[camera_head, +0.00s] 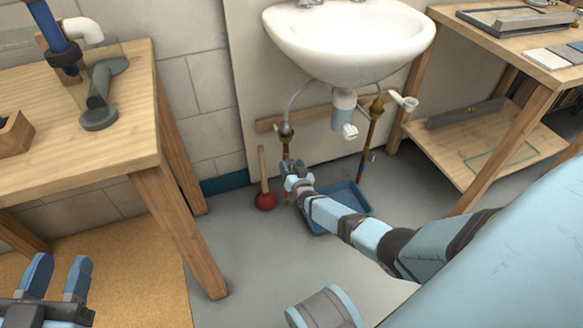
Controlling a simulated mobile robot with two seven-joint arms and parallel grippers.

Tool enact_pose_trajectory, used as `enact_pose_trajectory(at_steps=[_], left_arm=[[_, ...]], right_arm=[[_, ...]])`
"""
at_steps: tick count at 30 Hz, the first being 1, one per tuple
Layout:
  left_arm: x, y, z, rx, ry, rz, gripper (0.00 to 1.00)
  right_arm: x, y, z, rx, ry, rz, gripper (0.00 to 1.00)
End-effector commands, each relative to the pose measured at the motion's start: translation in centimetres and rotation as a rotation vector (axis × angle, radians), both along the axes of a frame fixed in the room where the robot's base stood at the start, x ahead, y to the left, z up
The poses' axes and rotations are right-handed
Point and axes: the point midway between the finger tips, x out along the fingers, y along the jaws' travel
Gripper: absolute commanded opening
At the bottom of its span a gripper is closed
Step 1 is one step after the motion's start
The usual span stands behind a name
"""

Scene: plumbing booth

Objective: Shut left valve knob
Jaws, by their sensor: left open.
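The left valve (286,130) sits under the sink on the left copper supply pipe. A rounded greyish knob seems to face outward, but its turn position is too small to tell. My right gripper (290,168) is below this valve, close to the left pipe. Whether it touches the pipe, and whether its fingers are open, I cannot tell. My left gripper (60,264) is open and empty at the lower left, in front of the wooden workbench and far from the valve.
The white sink (348,40) hangs above the pipes. A right valve (377,106) has a white handle (404,101) beside it. A red plunger (265,200) and a blue tray (350,196) are on the floor near my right arm. Wooden benches (140,150) stand either side.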

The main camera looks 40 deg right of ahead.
Motion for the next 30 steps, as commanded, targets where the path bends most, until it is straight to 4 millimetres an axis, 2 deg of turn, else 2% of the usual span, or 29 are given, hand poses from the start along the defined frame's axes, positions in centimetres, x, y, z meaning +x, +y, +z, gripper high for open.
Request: enact_pose_trajectory(at_steps=[1, 4, 5, 17, 30], left_arm=[[-0.01, -0.01, 0.0, 0.0, 0.0, 0.0, 0.43], [0.01, -0.01, -0.01, -0.001, 0.001, 0.0, 0.43], [0.0, -0.02, -0.02, -0.001, 0.001, 0.0, 0.43], [0.01, -0.01, -0.12, 0.001, 0.0, 0.0, 0.43], [0.03, 0.06, -0.07, 0.007, -0.01, 0.001, 0.43]], right_arm=[[-0.01, -0.01, 0.0, 0.0, 0.0, 0.0, 0.46], [-0.02, -0.01, -0.01, 0.0, 0.0, 0.0, 0.23], [-0.02, -0.01, -0.01, 0.0, 0.0, 0.0, 0.2], [-0.06, -0.02, -0.06, 0.065, -0.016, 0.0, 0.2], [-0.1, -0.09, -0.14, 0.409, -0.098, 0.0, 0.2]])
